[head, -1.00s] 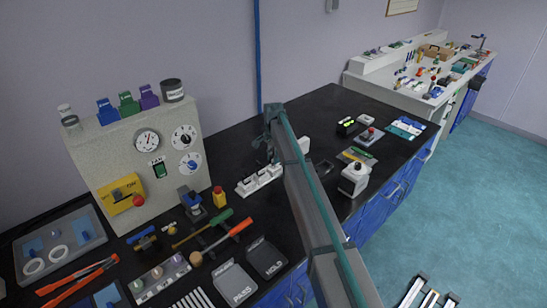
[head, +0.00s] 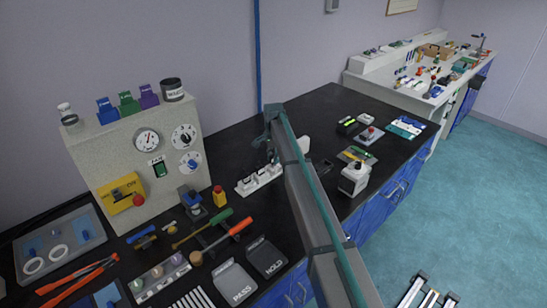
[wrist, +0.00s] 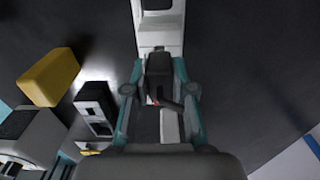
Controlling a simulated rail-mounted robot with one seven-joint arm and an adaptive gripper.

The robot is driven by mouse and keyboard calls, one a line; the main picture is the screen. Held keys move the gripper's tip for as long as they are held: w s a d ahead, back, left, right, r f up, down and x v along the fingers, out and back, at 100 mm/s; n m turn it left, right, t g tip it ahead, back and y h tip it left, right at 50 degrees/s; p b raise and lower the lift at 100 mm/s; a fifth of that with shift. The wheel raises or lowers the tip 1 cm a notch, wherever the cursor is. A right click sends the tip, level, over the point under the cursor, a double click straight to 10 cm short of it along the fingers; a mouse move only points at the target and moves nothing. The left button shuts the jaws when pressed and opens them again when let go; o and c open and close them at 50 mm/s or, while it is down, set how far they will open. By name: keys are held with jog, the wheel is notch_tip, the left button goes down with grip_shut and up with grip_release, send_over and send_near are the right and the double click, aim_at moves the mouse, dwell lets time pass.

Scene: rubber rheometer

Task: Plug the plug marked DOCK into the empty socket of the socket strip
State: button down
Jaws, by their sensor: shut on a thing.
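The white socket strip (head: 258,182) lies on the black bench left of my arm in the head view, with plugs standing along it. It also shows in the wrist view (wrist: 160,35), running up and down under my gripper. My gripper (wrist: 160,100) is shut on a dark grey plug (wrist: 159,68) between its teal-edged fingers, over the strip. I cannot read a DOCK mark on it, nor tell whether its pins are in a socket. In the head view my gripper (head: 272,150) is small and partly hidden by my arm.
In the wrist view a yellow block (wrist: 48,78) and a white-and-black block (wrist: 95,108) stand left of the strip. In the head view a grey instrument cabinet (head: 115,165) stands to the left, and a white device (head: 354,178) stands right of my arm.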

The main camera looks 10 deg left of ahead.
jog(key=shift+f+b, duration=0.3)
jog(key=shift+f, duration=0.7)
jog(key=c, duration=0.9)
grip_release()
jog(key=shift+r, duration=0.1)
jog(key=shift+r+p, duration=1.05)
jog(key=shift+r, duration=1.45)
